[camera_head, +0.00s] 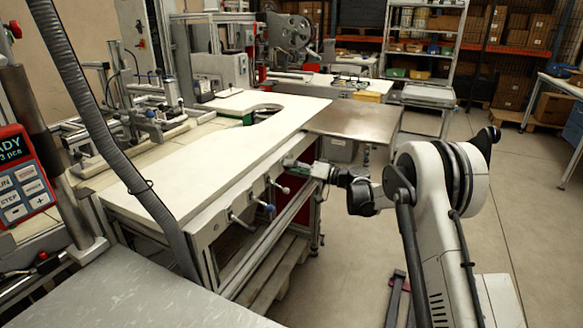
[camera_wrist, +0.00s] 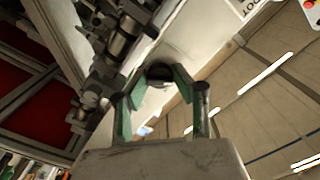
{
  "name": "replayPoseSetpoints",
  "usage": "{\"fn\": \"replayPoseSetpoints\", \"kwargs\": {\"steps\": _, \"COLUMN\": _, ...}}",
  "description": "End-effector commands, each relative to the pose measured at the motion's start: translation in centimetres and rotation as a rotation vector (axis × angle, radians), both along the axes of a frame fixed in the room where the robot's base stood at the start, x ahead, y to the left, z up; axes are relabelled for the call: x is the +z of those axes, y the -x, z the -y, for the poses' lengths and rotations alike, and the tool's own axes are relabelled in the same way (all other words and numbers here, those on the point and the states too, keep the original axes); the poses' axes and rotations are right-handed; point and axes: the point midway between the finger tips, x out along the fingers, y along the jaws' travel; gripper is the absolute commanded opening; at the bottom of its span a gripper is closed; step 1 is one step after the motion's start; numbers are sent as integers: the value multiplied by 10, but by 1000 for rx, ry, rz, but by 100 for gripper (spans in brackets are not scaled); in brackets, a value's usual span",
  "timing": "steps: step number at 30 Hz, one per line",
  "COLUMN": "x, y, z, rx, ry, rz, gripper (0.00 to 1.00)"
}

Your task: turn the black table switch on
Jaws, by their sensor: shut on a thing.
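The black table switch shows as a dark round knob (camera_wrist: 160,72) in the wrist view, between the tips of my green fingers. My gripper (camera_wrist: 160,88) is shut on it, with a finger on each side. In the head view, my gripper (camera_head: 291,163) is at the front edge of the white worktable (camera_head: 225,150), near its right end. I cannot tell which way the switch is set.
Several levers stick out along the table's front rail left of my gripper, one with a blue knob (camera_head: 270,208). A bare metal side table (camera_head: 350,120) adjoins the worktable's far right end. A grey hose (camera_head: 120,165) hangs across the left. The floor around my arm looks mostly clear.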

Motion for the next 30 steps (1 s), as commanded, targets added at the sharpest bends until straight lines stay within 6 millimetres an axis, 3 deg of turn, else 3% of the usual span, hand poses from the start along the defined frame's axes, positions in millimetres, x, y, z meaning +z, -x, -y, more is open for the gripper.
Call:
{"fn": "replayPoseSetpoints", "kwargs": {"steps": 11, "x": -1, "y": 0, "z": 0, "rx": 0, "ry": -64, "rz": -163, "gripper": 0}}
{"fn": "replayPoseSetpoints", "kwargs": {"steps": 30, "x": -2, "y": 0, "z": 0, "rx": -1, "ry": -283, "rz": -719, "gripper": 0}}
